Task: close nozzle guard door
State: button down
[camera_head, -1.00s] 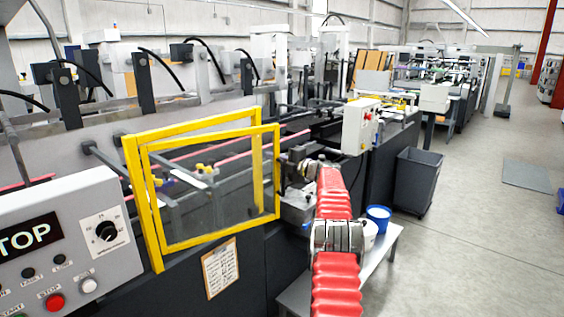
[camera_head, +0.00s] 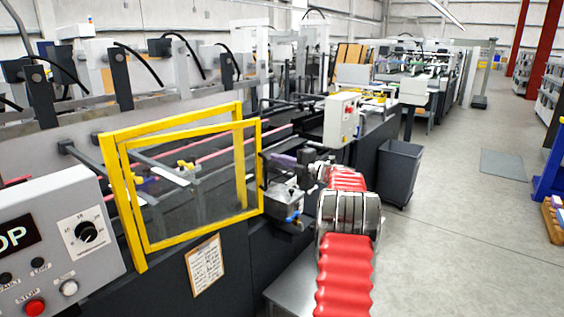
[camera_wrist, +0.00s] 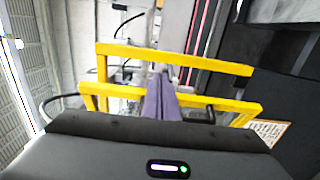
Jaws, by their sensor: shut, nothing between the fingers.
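The nozzle guard door (camera_head: 198,237) is a yellow frame with a clear panel, at the left of the head view. It stands ajar, swung out from the yellow fixed frame (camera_head: 170,124) behind it, with a gap between their right-hand uprights. Its yellow bars also cross the wrist view (camera_wrist: 180,58). My gripper (camera_head: 277,159) is just right of the door's free edge in the head view. In the wrist view its purple fingers (camera_wrist: 160,90) are together and empty, among the yellow bars. I cannot tell whether they touch the door.
A grey control panel (camera_head: 70,225) stands at the front left, and a clipboard (camera_head: 205,265) hangs below the door. A white switch box (camera_head: 341,120) and a dark bin (camera_head: 398,172) are beyond my arm. The floor to the right is largely open.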

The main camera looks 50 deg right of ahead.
jog(key=shift+s+d, duration=0.1)
jog(key=shift+s, duration=0.9)
